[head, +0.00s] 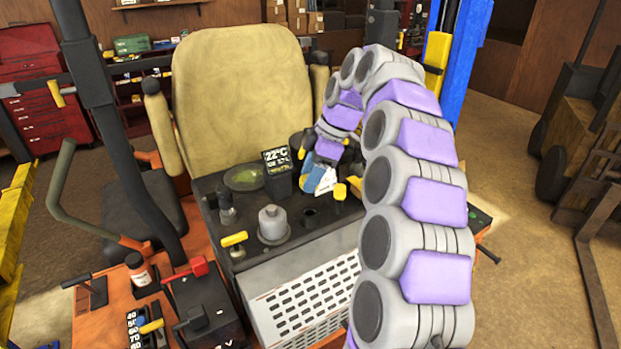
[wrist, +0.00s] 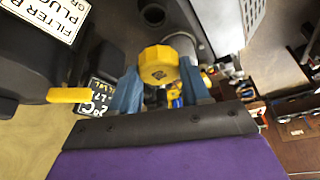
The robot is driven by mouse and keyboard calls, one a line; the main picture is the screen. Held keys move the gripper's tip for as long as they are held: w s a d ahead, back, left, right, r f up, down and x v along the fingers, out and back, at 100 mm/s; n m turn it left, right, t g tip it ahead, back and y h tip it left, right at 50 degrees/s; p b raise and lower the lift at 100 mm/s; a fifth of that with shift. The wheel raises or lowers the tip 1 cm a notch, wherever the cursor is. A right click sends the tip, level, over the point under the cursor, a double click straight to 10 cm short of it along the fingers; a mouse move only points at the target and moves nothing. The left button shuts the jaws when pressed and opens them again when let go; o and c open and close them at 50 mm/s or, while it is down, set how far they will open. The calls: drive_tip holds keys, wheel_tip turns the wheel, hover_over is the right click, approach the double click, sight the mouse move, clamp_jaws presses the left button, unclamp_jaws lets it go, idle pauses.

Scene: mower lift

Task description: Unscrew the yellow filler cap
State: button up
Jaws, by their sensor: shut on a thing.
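The yellow filler cap (wrist: 158,66) is in the wrist view, round, with a dark marking on its face. My gripper (wrist: 160,88) has its two blue fingers on either side of the cap and is shut on it. The cap's lower edge is partly hidden between the fingers. In the head view my gripper (head: 319,178) is low over the back right of the machine's dark top panel (head: 325,232).
A black display (head: 277,172) reading 22°C is close on the left. A grey capped cylinder (head: 272,224) stands nearer. The tan seat (head: 243,95) rises behind.

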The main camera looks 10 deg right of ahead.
drive_tip(key=shift+r+p, duration=1.3)
drive_tip(key=shift+r, duration=1.25)
